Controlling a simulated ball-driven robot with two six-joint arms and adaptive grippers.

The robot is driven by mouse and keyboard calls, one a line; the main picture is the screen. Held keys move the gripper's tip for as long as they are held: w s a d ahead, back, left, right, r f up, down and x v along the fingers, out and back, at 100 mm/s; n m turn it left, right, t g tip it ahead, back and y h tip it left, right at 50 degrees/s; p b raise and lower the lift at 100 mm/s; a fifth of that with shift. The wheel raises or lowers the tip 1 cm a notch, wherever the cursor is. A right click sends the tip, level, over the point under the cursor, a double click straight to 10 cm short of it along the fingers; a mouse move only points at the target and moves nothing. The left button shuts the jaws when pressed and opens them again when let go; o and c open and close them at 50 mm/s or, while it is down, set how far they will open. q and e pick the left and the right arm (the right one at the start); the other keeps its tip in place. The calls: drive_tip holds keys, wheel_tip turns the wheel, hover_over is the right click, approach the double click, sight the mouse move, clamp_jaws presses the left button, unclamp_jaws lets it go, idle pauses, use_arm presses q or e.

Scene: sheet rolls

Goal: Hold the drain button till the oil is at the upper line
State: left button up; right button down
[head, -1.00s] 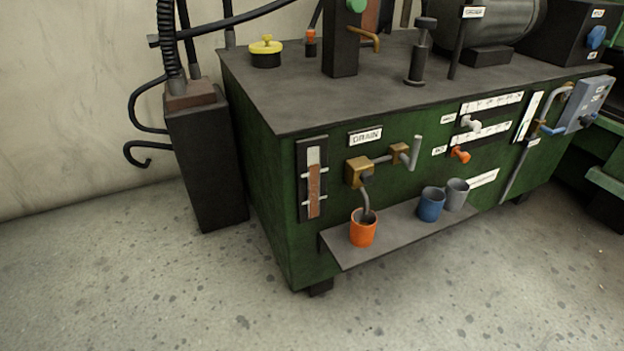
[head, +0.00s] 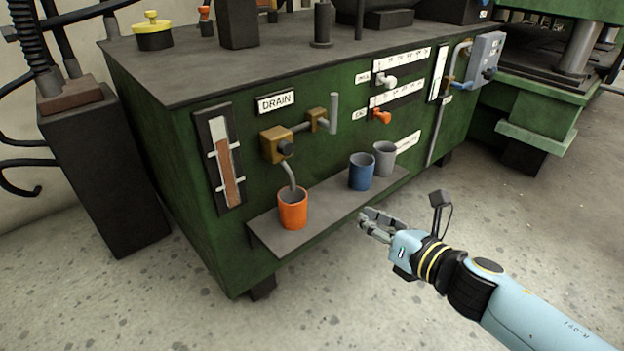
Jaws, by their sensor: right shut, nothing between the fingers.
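The drain button (head: 286,148) is a dark round knob on a brass block (head: 272,142) below the DRAIN label (head: 276,101). A grey spout (head: 291,174) runs from the block down to an orange cup (head: 292,209) on the shelf. The sight gauge (head: 226,160) left of it holds brown oil (head: 230,180) below a pale part, with two pale line marks across it. The oil top is close to the upper line; I cannot tell exactly. My right gripper (head: 366,226) is shut and empty, in front of the shelf, apart from the button. My left gripper is out of view.
A blue cup (head: 362,172) and a grey cup (head: 384,158) stand on the narrow shelf (head: 322,205). A white handle (head: 389,82) and an orange handle (head: 382,117) stick out farther right. Bare floor lies in front.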

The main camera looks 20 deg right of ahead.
use_arm(q)
drive_tip(key=b, duration=0.3)
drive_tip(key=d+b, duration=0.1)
drive_tip(key=b, duration=0.3)
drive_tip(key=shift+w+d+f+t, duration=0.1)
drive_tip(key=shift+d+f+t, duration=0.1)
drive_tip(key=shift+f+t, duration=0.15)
use_arm(e)
drive_tip(key=w+a+r+n+t+y, duration=0.2)
drive_tip(key=w+r+n, duration=0.3)
drive_tip(key=w+n, duration=0.1)
drive_tip(key=shift+a+y, duration=0.2)
drive_tip(key=shift+y, duration=0.2)
